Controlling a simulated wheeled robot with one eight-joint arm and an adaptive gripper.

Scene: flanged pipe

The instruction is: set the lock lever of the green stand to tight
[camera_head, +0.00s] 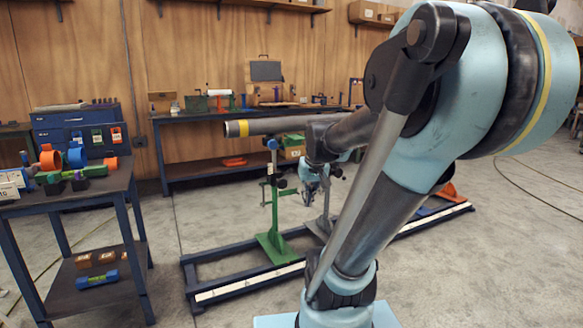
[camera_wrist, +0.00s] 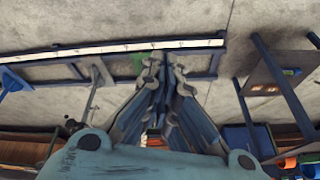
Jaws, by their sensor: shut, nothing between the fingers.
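The green stand (camera_head: 275,218) stands upright on the floor frame in the head view, under the yellow-banded end of the grey pipe (camera_head: 275,124). A dark knob (camera_head: 281,184) and a thin green bar (camera_head: 288,192) show at its right side; I cannot tell the lever's setting. My gripper (camera_head: 311,188) is right of the green stand in the head view, seemingly apart from it, partly hidden by my arm. In the wrist view my gripper (camera_wrist: 165,62) is shut and empty. Part of the green stand (camera_wrist: 137,62) shows just beyond the fingers there.
A grey stand (camera_head: 325,222) is close to my gripper on the right. The blue floor frame (camera_head: 240,286) with a white scale runs beneath the stands. A side table (camera_head: 65,200) with colored parts stands left; a workbench (camera_head: 195,114) lies behind. Floor between side table and frame is clear.

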